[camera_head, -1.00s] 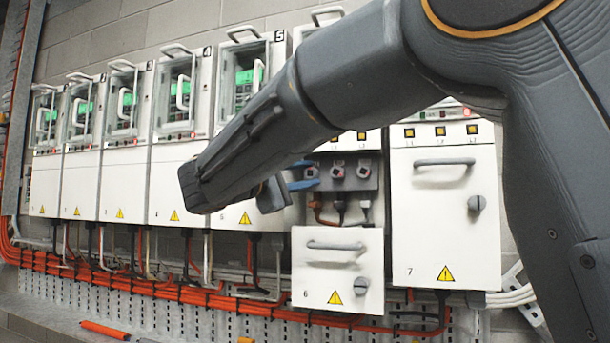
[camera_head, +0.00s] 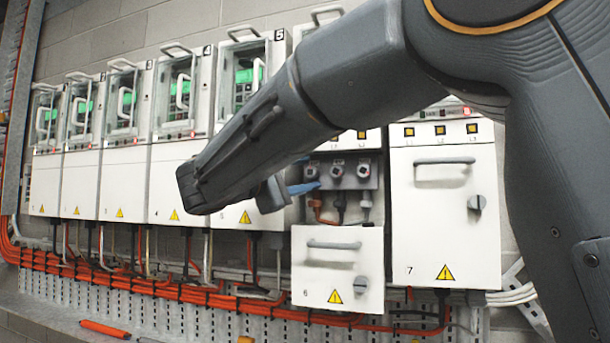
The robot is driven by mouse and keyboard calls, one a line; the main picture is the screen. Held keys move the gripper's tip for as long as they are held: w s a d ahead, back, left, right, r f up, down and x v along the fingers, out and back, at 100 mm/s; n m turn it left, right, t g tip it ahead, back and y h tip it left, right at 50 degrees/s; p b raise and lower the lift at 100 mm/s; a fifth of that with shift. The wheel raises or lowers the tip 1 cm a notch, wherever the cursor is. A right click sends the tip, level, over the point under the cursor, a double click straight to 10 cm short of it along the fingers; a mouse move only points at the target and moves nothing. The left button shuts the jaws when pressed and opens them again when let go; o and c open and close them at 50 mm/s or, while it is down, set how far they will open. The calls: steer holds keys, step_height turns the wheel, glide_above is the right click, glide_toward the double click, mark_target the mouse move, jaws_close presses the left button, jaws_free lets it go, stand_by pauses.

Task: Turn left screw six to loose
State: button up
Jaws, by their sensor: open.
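Cabinet 6 has its lower cover (camera_head: 337,268) hanging low, exposing a grey terminal block with three round screws in a row. The left screw (camera_head: 311,171) is the one nearest my gripper; its slot angle is too small to read. The middle screw (camera_head: 337,170) and right screw (camera_head: 363,170) show clear of my arm. My gripper (camera_head: 308,178) comes in from the left with blue fingers. One finger shows just below the left screw; the other is mostly hidden. The jaws are open, and I cannot tell whether they touch the screw.
Cabinet 7 (camera_head: 443,220) stands closed on the right, with a handle and a knob. More closed cabinets line the left. Orange cables (camera_head: 150,285) run along the tray below. Cables drop from the terminal block. My arm covers much of cabinets 5 and 6.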

steer(key=b+v, duration=0.1)
steer(key=v, duration=0.6)
steer(key=shift+s+a, duration=0.2)
